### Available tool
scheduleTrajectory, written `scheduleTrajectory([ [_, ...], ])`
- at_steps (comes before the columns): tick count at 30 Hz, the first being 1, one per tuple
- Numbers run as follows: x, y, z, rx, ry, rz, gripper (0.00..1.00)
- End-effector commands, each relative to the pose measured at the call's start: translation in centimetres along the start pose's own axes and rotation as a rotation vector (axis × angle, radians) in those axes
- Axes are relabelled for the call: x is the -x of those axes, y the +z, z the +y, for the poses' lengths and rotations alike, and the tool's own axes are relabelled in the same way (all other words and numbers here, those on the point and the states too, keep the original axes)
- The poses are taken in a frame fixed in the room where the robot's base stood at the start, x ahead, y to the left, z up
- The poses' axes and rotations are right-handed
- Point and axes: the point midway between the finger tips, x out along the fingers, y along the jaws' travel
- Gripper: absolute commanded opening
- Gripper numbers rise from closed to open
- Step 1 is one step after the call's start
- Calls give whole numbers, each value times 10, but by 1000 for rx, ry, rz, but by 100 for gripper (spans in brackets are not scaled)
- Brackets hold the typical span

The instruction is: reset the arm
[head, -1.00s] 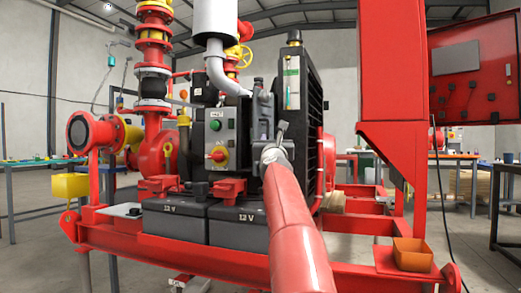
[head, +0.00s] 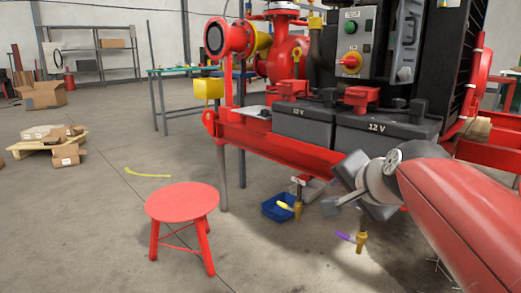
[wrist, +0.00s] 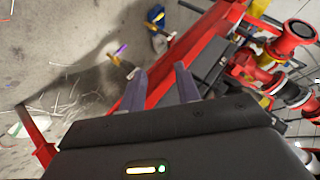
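My red arm (head: 455,215) reaches in from the lower right of the head view. My gripper (head: 335,188) is at its end, in front of the skid's red lower rail (head: 280,150) and below the batteries. Its two fingers stand apart with nothing between them. In the wrist view the gripper (wrist: 160,70) also shows an empty gap between its fingers, with the red rail behind them. I cannot tell how far the fingers are from the rail.
Two black 12 V batteries (head: 305,127) sit on the skid. A red stool (head: 182,203) stands at the left front. A blue bin (head: 278,207) and brass valves with yellow and purple handles (head: 361,243) are below the rail. The left floor is mostly open, with cartons on a pallet (head: 50,140).

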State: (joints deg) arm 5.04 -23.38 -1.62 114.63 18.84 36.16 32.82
Motion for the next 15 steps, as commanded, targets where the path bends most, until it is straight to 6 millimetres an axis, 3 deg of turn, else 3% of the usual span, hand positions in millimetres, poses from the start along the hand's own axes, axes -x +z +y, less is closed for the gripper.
scheduleTrajectory([
  [1,7,28,23,118,46,-44,33],
  [6,23,95,96,467,178,-185,33],
  [14,45,162,187,861,304,-375,33],
  [15,52,161,187,895,313,-391,33],
])
